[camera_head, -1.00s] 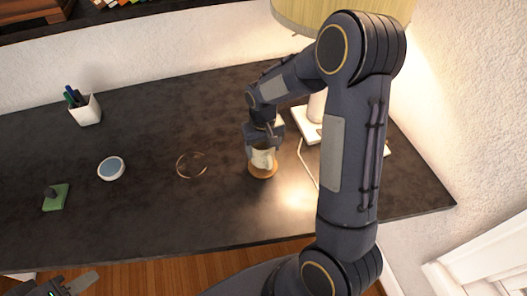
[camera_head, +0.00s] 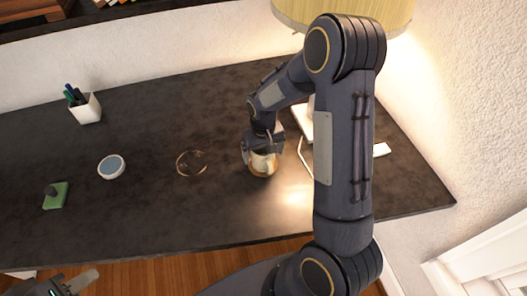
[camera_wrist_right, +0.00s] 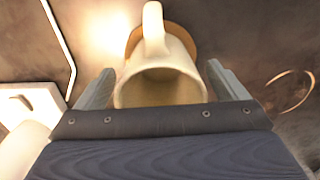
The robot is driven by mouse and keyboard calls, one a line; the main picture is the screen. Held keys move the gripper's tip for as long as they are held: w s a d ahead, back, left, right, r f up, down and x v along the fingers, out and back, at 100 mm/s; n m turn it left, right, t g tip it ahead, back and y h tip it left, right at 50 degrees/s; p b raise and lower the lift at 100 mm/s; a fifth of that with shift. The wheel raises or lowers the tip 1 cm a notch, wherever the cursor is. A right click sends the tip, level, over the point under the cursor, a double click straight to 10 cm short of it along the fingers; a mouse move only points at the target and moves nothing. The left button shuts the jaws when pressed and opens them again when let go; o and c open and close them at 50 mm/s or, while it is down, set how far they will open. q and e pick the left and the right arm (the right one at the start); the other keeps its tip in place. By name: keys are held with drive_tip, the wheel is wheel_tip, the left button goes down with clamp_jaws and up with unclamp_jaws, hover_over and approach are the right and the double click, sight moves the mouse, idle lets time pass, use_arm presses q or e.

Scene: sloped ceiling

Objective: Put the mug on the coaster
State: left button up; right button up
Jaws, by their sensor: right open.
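The cream mug (camera_head: 263,164) appears upright on the round tan coaster (camera_head: 262,175), with only a little of the coaster showing at the mug's near side. In the right wrist view the mug (camera_wrist_right: 162,85) has its handle pointing away from the gripper, and the coaster (camera_wrist_right: 187,38) shows behind it. My right gripper (camera_head: 262,150) is open, its fingers on either side of the mug with small gaps showing in the wrist view. My left gripper (camera_head: 72,286) is at the bottom left, away from the mug; its jaw state is unclear.
A lamp (camera_head: 345,12) with a white base stands at the right, its cord near the mug. The dark desk's front is clear.

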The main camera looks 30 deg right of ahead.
wheel_tip(320, 180, up, 11)
drive_tip(key=s+a+r+t+y, duration=0.2)
drive_tip(key=s+r+t+y, duration=0.1)
drive_tip(key=s+r, duration=0.6)
drive_tip(key=s+a+t, duration=0.2)
drive_tip(key=s+a, duration=0.3)
drive_tip(key=s, duration=0.7)
drive_tip(key=shift+s+f+t+y, duration=0.25)
drive_tip(key=shift+s+t+y, duration=0.05)
drive_tip(key=shift+y, duration=0.1)
